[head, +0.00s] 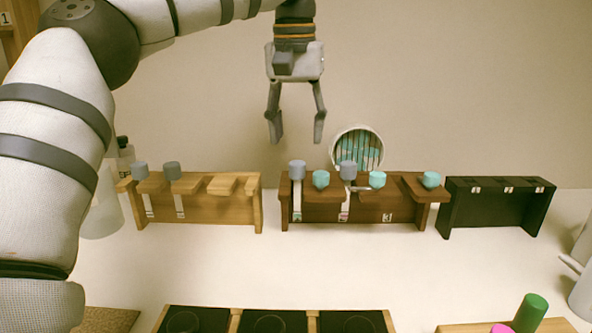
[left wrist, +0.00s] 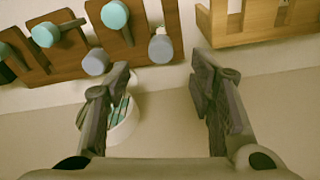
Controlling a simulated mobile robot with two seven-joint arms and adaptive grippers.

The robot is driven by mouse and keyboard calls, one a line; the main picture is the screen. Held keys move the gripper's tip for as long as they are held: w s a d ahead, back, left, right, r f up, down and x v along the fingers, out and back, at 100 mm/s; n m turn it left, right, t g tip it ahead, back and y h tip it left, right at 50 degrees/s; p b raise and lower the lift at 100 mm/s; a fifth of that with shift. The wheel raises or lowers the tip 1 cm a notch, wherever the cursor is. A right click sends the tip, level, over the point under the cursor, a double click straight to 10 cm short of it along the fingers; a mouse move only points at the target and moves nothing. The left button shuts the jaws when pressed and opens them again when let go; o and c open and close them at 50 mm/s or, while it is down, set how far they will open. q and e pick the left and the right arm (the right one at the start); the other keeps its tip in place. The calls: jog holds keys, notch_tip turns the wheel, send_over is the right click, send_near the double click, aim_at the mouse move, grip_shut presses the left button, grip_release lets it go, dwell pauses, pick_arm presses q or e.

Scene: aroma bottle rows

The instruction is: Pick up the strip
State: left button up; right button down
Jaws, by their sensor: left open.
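Several teal-and-white strips (head: 350,153) show inside a round pale cup (head: 371,132), behind the dark brown rack. In the left wrist view the strips (left wrist: 120,112) and the cup (left wrist: 127,131) are partly hidden by the left-hand finger. My left gripper (head: 297,132) is open and empty, pointing down, to the left of the cup and apart from it. My right gripper is not in view.
The dark brown rack (head: 315,213) holds grey- and teal-capped pieces. A light wood rack (head: 210,212) stands left of it and a black rack (head: 500,198) right. A dark-topped tray (head: 312,320) and a green-capped bottle (head: 531,310) are in front.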

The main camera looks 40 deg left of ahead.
aim_at(297, 163)
pick_arm(q)
jog(key=f, duration=0.5)
jog(key=shift+w+a+f+p, duration=0.2)
jog(key=shift+p, duration=0.1)
jog(key=shift+f, duration=0.35)
jog(key=shift+w, duration=0.1)
jog(key=c, duration=1)
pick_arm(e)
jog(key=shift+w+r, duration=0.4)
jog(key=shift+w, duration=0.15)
pick_arm(q)
jog(key=shift+r, duration=0.1)
